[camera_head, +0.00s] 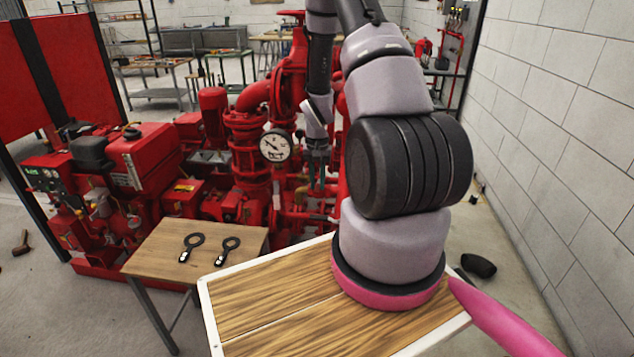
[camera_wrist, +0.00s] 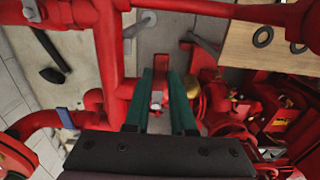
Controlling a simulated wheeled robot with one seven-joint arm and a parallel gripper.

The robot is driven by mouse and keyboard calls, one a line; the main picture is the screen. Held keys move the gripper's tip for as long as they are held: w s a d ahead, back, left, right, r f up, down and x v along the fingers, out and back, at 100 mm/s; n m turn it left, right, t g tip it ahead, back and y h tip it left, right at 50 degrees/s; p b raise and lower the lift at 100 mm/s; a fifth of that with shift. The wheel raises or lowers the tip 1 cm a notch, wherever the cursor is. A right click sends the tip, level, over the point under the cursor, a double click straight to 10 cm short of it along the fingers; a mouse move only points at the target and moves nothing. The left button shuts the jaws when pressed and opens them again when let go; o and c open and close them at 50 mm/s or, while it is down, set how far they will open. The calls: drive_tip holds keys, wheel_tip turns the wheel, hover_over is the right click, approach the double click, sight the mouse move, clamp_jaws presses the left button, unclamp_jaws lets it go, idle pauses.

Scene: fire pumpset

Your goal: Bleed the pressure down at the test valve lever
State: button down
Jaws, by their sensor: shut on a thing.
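My gripper (camera_head: 317,178) hangs down in front of the red pump pipework, right of the white pressure gauge (camera_head: 275,146). The gauge's needle is too small to read surely. In the wrist view my gripper's two dark green fingers (camera_wrist: 161,78) are closed on a red piece, which I take for the test valve lever (camera_wrist: 161,64). A small pale round part shows between the fingers, lower down. The lever's pivot and valve body are mostly hidden by the fingers and palm. In the head view the lever cannot be made out.
Red pipes (camera_wrist: 108,50) run close beside my gripper. A brass part (camera_wrist: 220,107) is right of the fingers. A wooden table (camera_head: 165,262) with two black ring-ended tools (camera_head: 191,246) stands at left. A black object (camera_head: 478,265) lies on the floor near the right wall.

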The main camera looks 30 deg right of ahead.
drive_tip(key=shift+a, duration=0.1)
idle(0.6)
drive_tip(key=m, duration=0.1)
drive_tip(key=w+a+m, duration=0.1)
drive_tip(key=m, duration=0.1)
drive_tip(key=shift+w, duration=0.1)
drive_tip(key=c, duration=0.7)
unclamp_jaws()
drive_tip(key=shift+a, duration=0.1)
drive_tip(key=shift+c, duration=0.2)
